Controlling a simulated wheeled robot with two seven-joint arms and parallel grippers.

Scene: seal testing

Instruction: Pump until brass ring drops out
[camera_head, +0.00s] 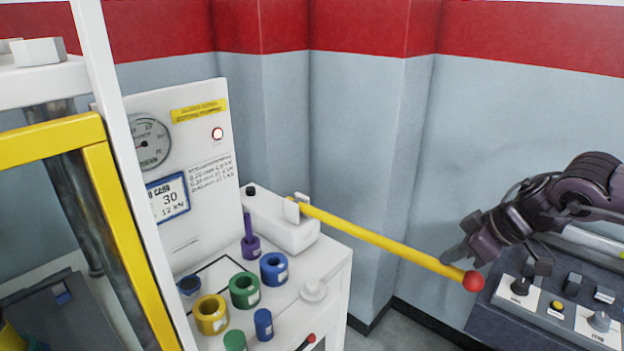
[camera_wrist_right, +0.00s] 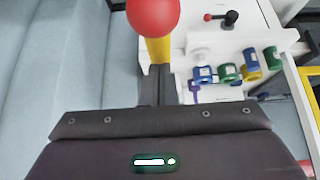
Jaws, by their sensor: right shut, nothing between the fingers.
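The yellow pump lever (camera_head: 385,242) slopes down to the right from the white pump body (camera_head: 275,220) on the cabinet. Its red ball knob (camera_head: 473,281) is at the near right end. My right gripper (camera_head: 456,255) is at the lever just short of the knob, fingers shut with nothing between them. In the right wrist view the red knob (camera_wrist_right: 153,14) and lever end (camera_wrist_right: 158,50) show directly beyond the fingertips (camera_wrist_right: 158,72); I cannot tell whether they touch. The yellow press frame (camera_head: 112,225) is at the left. I cannot make out a brass ring. My left gripper is not in view.
The white cabinet top (camera_head: 325,262) carries coloured rings and plugs, including a green ring (camera_head: 244,290) and a blue ring (camera_head: 274,269). A gauge (camera_head: 150,143) and job card (camera_head: 168,198) are on the upright panel. A dark control console (camera_head: 560,290) stands below my right arm.

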